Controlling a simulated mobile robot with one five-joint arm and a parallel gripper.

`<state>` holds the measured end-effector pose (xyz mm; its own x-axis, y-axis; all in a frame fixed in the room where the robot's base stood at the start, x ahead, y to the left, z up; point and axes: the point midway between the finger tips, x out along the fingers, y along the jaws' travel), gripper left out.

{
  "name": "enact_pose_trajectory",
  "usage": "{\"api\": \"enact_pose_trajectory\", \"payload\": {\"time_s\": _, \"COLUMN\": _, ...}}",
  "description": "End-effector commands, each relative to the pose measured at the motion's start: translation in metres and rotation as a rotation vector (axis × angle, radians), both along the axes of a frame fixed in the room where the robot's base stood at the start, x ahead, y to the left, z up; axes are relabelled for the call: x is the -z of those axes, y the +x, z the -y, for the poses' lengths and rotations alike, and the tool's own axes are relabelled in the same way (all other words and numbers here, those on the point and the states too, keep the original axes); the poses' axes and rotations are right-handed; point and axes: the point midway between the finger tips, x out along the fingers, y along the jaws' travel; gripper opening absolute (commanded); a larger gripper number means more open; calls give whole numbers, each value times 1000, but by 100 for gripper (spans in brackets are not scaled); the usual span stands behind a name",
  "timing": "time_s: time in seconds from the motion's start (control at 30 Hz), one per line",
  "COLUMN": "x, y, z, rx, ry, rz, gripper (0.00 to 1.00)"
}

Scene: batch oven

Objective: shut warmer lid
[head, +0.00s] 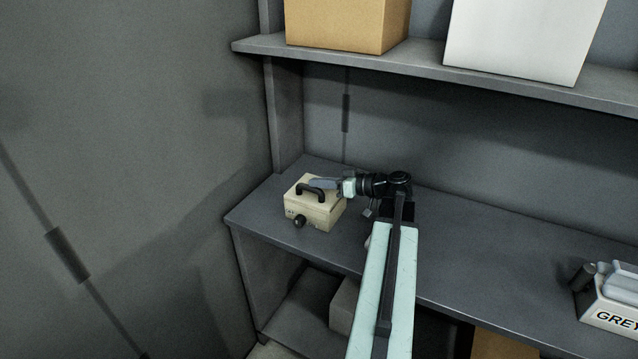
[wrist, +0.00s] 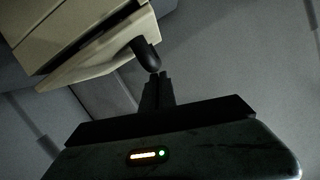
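The warmer is a small cream box (head: 321,216) at the left end of the dark bench, with a black arched handle (head: 311,188) on its lid and a round black knob (head: 299,222) on its front. The lid looks down or nearly down; I cannot tell if it is fully shut. In the wrist view the cream box (wrist: 75,35) is at the upper left. My narrow fingers (wrist: 157,80) are together there, just below a black curved part, with nothing seen between them.
A shelf (head: 430,72) runs above the bench, holding a tan box (head: 335,25) and a white box (head: 520,40). A container lettered "GREY" (head: 612,312) stands at the far right. A wall (head: 120,120) is on the left.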

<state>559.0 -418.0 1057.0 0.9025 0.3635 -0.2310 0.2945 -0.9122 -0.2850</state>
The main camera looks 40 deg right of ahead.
Motion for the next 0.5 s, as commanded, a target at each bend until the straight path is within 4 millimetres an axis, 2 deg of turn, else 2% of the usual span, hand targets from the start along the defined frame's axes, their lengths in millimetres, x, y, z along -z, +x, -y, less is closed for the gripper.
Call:
{"api": "enact_pose_trajectory", "payload": {"time_s": 0.13, "x": -22, "y": 2, "z": 1, "rx": -5, "ry": -1, "rz": -2, "gripper": 0}}
{"api": "enact_pose_trajectory", "payload": {"time_s": 0.27, "x": -54, "y": 3, "z": 7, "rx": -3, "ry": 0, "rz": 2, "gripper": 0}}
{"api": "enact_pose_trajectory", "payload": {"time_s": 0.33, "x": -49, "y": -20, "z": 16, "rx": 5, "ry": 0, "rz": 1, "gripper": 0}}
{"api": "enact_pose_trajectory", "payload": {"time_s": 0.5, "x": -58, "y": -60, "z": 32, "rx": 6, "ry": 0, "rz": 1, "gripper": 0}}
